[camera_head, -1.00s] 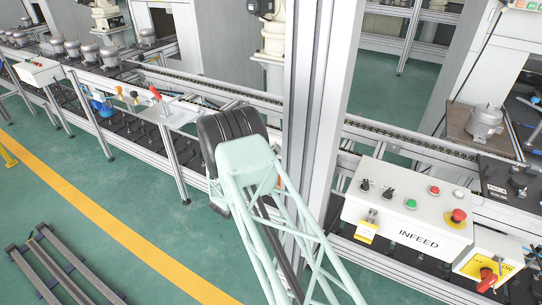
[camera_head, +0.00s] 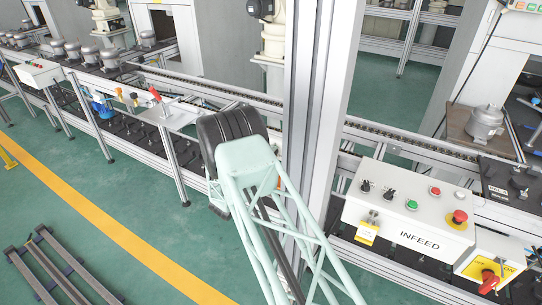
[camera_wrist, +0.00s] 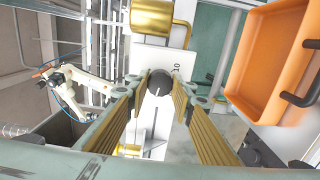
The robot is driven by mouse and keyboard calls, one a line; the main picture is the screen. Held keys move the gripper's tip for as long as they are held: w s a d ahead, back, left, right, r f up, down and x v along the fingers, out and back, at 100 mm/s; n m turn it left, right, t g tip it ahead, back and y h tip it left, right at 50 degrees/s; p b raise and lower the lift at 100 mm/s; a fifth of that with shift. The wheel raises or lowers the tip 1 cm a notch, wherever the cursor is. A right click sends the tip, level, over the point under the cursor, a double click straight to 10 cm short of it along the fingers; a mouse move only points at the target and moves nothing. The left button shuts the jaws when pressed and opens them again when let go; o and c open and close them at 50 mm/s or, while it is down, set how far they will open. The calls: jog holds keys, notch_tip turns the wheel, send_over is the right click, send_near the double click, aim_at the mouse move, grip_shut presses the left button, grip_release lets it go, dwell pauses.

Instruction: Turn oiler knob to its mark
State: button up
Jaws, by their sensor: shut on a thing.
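The black round oiler knob (camera_wrist: 159,83) is in the middle of the wrist view, in front of a white plate (camera_wrist: 150,58). A small pale line shows on the knob's face, pointing down in the picture. A black "10" is printed on the plate to the upper right of the knob. My gripper (camera_wrist: 160,85) is shut on the knob, one fingertip at each side. In the head view my arm hides the gripper and the knob.
A brass cylinder (camera_wrist: 152,17) stands above the knob, and an orange bin (camera_wrist: 268,60) is at the right. In the head view an INFEED control box (camera_head: 407,220) is right of an upright post (camera_head: 313,110). Green floor at left is mostly clear.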

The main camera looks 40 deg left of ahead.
jog(key=shift+n+p, duration=0.55)
jog(key=shift+n, duration=5.05)
jog(key=o, duration=0.8)
jog(key=shift+o, duration=0.2)
jog(key=shift+s, duration=0.1)
jog(key=s+d, duration=0.2)
jog(key=s, duration=0.9)
jog(key=shift+s, duration=0.3)
jog(key=shift+r, duration=0.1)
